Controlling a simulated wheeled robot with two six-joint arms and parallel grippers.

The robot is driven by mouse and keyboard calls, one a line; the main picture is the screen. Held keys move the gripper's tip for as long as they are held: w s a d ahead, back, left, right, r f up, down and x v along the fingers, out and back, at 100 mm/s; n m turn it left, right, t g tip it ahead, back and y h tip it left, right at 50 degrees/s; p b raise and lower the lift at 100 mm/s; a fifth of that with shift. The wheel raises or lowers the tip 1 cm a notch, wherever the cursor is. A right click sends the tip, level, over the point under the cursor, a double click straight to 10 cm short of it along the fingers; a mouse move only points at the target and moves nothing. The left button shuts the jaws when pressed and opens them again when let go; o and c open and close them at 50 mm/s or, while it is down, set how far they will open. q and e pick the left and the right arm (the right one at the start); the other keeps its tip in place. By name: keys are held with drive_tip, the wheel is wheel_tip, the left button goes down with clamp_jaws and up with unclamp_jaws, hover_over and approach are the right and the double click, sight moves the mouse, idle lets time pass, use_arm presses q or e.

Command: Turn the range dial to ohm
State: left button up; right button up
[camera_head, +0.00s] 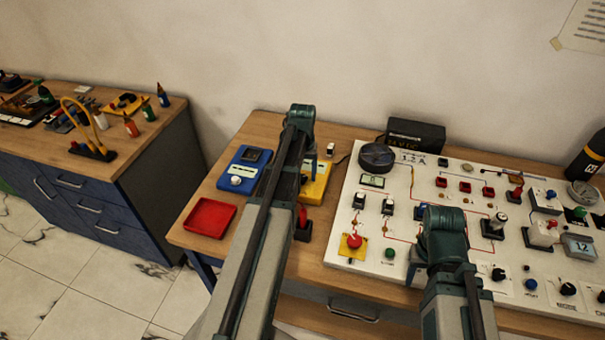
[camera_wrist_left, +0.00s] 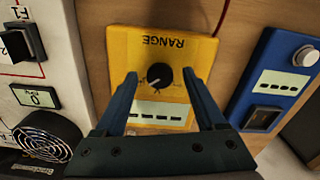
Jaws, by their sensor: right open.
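The range dial (camera_wrist_left: 160,76) is a round black knob on a yellow box (camera_wrist_left: 195,48) marked RANGE, which appears upside down in the left wrist view. A white mark on the knob points to the lower left; the scale labels are too small to read. My left gripper (camera_wrist_left: 159,74) is open, its dark blue fingers on either side of the knob with gaps. Whether the fingertips are level with it I cannot tell. In the head view the yellow box (camera_head: 316,188) is partly behind my left arm. My right gripper (camera_head: 415,262) is mostly hidden beside my right arm, over the panel.
A blue meter (camera_head: 243,172) stands left of the yellow box, with a red tray (camera_head: 209,217) in front. A red lever switch (camera_head: 303,230) stands nearby. A white panel (camera_head: 345,225) with switches, knobs and gauges fills the right. Bare wood lies around the tray.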

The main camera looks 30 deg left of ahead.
sight(304, 178)
use_arm(q)
drive_tip(key=shift+r, duration=0.15)
use_arm(e)
drive_tip(key=shift+r, duration=0.1)
use_arm(q)
wheel_tip(304, 178, up, 14)
drive_tip(key=p, duration=1.3)
drive_tip(key=shift+f+p, duration=0.2)
drive_tip(key=shift+p, duration=0.2)
use_arm(e)
wheel_tip(304, 178, up, 14)
drive_tip(key=shift+f, duration=0.2)
use_arm(q)
drive_tip(key=s+d+f+m+b, duration=0.2)
drive_tip(key=s+d, duration=0.3)
drive_tip(key=d, duration=0.5)
drive_tip(key=s+d+f+m+b, duration=0.3)
drive_tip(key=s+d, duration=0.3)
drive_tip(key=d, duration=0.4)
drive_tip(key=s+d+f+m+y+b, duration=0.1)
drive_tip(key=s+d+f+m+b, duration=0.2)
drive_tip(key=s+d, duration=0.3)
drive_tip(key=d, duration=0.4)
drive_tip(key=shift+d+f+m, duration=0.2)
drive_tip(key=shift+m, duration=0.2)
use_arm(e)
wheel_tip(304, 178, down, 8)
drive_tip(key=shift+f, duration=0.25)
